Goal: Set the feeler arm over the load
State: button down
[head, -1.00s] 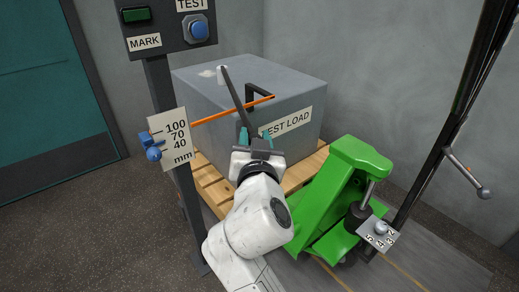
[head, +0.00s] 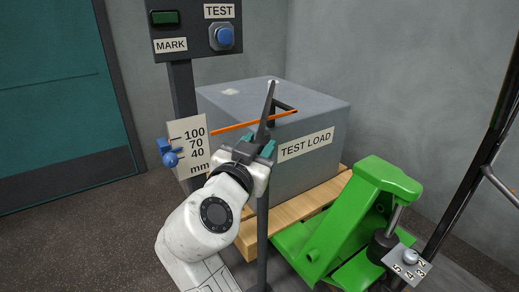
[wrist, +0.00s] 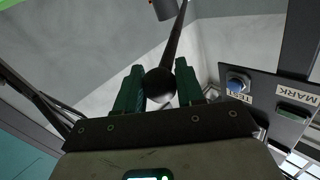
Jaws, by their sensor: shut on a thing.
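My gripper (head: 254,146) is shut on a dark feeler arm (head: 267,107). The grey load (head: 315,118), labelled TEST LOAD, sits on a wooden pallet (head: 300,213).
An orange rod (head: 240,124) crosses behind the bar, beside the mm scale (head: 190,145) with its blue knobs. A panel (head: 196,30) carries a blue button. A green pallet jack (head: 385,180) stands right of my arm. A dark upright post (head: 262,240) shows below my gripper.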

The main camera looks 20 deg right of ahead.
jog(key=shift+a+r, duration=0.2)
jog(key=shift+a, duration=0.1)
jog(key=c, duration=0.9)
grip_release()
jog(key=shift+s+a, duration=0.1)
jog(key=shift+c, duration=0.2)
jog(key=shift+o, duration=1.1)
jog(key=p+v, duration=0.2)
jog(key=v, duration=0.8)
jog(key=shift+s, duration=0.3)
jog(key=shift+a+f, duration=0.1)
jog(key=shift+a, duration=0.05)
